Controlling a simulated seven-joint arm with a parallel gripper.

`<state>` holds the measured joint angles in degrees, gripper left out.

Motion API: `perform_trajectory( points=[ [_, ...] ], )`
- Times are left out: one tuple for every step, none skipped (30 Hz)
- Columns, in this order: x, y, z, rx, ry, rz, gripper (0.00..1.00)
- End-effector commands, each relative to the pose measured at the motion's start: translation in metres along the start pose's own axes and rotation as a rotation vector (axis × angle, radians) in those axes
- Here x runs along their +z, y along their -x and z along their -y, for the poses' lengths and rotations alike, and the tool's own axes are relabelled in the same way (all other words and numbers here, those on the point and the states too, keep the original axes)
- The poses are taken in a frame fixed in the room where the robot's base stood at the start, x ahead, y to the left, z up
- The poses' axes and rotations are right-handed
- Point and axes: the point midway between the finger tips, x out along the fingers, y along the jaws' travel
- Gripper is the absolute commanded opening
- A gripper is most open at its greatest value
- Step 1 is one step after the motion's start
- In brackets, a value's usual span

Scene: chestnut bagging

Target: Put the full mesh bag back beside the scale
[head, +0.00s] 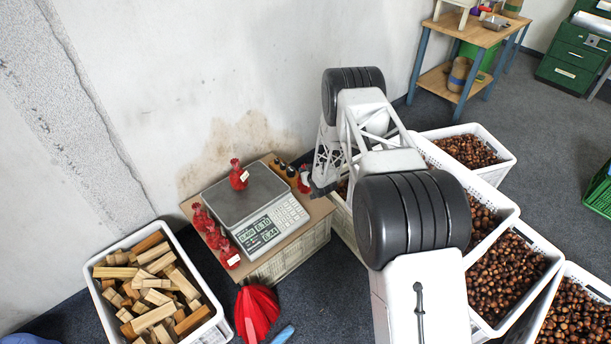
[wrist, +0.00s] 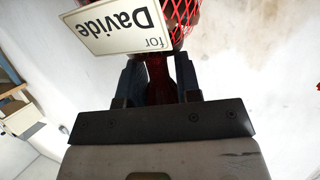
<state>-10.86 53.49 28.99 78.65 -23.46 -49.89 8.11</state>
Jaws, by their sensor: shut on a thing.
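My gripper (wrist: 158,75) is shut on the gathered neck of a red mesh bag (wrist: 190,12) in the wrist view. Its white label reads "for Davide". In the head view a red bag (head: 304,175) shows at the right edge of the wooden table top, beside my gripper (head: 313,185), which my arm partly hides. The scale (head: 247,192) stands left of it, with another tagged red bag (head: 238,174) upright on its plate. I cannot tell whether the held bag touches the table.
Small dark wood-topped items (head: 288,171) stand between the scale and my gripper. A crate of wood blocks (head: 146,285) is at lower left. White crates of chestnuts (head: 520,262) fill the right side. A red object (head: 256,312) lies in front of the table. A workbench (head: 465,62) is at the back.

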Motion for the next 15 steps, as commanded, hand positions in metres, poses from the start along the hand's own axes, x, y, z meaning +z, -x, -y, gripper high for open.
perform_trajectory(
  points=[
    [0.006,-0.002,0.0,0.0,0.0,0.001,0.0],
    [0.008,-0.003,0.0,0.0,-0.001,0.001,0.0],
    [0.011,-0.005,0.0,0.0,0.0,0.0,0.0],
    [0.013,-0.006,0.0,0.0,0.0,-0.001,0.0],
    [0.015,-0.007,0.0,0.0,0.0,-0.001,0.0],
    [0.018,-0.008,0.0,0.0,0.0,-0.001,0.0],
    [0.019,-0.009,0.0,0.0,0.0,-0.001,0.0],
    [0.021,-0.009,0.0,0.0,0.0,-0.001,0.0],
    [0.022,-0.01,0.0,0.0,0.0,-0.001,0.0],
    [0.022,-0.01,0.0,0.0,0.0,-0.001,0.0],
    [0.022,-0.01,0.0,0.0,0.0,-0.002,0.0],
    [0.022,-0.01,0.0,0.0,0.0,-0.002,0.0],
    [0.022,-0.01,0.0,0.0,0.0,-0.002,0.0],
    [0.022,-0.01,0.0,0.0,0.0,-0.002,0.0],
    [0.022,-0.01,0.0,0.0,0.0,-0.002,0.0]
  ],
)
